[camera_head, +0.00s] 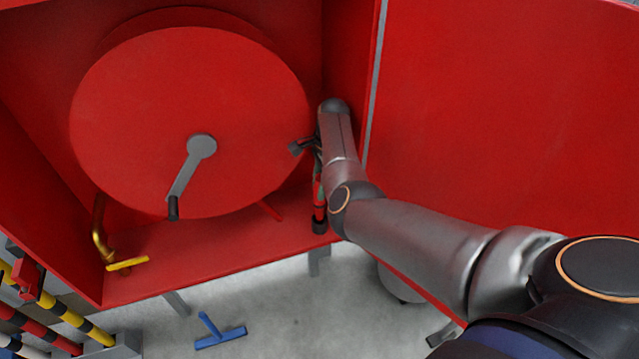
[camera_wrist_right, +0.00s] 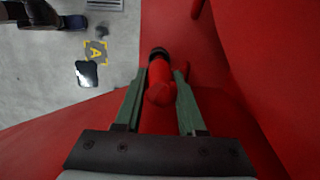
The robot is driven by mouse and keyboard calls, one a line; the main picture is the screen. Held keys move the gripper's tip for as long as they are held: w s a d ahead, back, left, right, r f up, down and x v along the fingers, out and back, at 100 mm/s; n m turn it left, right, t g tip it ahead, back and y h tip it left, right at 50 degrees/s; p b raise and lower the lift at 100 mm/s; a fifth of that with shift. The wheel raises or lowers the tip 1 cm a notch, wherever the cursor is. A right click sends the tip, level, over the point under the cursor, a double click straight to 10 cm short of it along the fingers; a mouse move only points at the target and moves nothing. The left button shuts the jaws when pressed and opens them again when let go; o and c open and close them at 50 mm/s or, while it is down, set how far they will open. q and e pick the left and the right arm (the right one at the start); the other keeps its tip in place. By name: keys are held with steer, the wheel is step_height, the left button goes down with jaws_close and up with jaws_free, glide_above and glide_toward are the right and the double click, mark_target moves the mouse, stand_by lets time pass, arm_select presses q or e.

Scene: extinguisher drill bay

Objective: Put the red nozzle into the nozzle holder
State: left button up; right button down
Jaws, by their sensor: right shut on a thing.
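The red nozzle (camera_head: 319,198) is a red tube with a black end, in the right part of the open red cabinet in the head view. In the right wrist view the nozzle (camera_wrist_right: 159,75) lies between the two green fingers, its black end pointing away from my wrist. My right gripper (camera_wrist_right: 159,88) is shut on it; in the head view this gripper (camera_head: 319,170) is partly hidden by my own forearm. The nozzle's black end is low, near the cabinet's front edge. I cannot make out the nozzle holder for certain. My left gripper is not in view.
A large red hose reel (camera_head: 130,110) with a grey crank (camera_head: 187,172) fills the cabinet. A brass pipe with a yellow handle (camera_head: 128,264) is at its lower left. Striped poles (camera_head: 70,318) stand at lower left. A blue T-shaped thing (camera_head: 220,338) is on the grey floor.

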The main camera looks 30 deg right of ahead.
steer(key=shift+f+b, duration=1.6)
steer(key=shift+f, duration=0.8)
steer(key=shift+c, duration=2.1)
jaws_free()
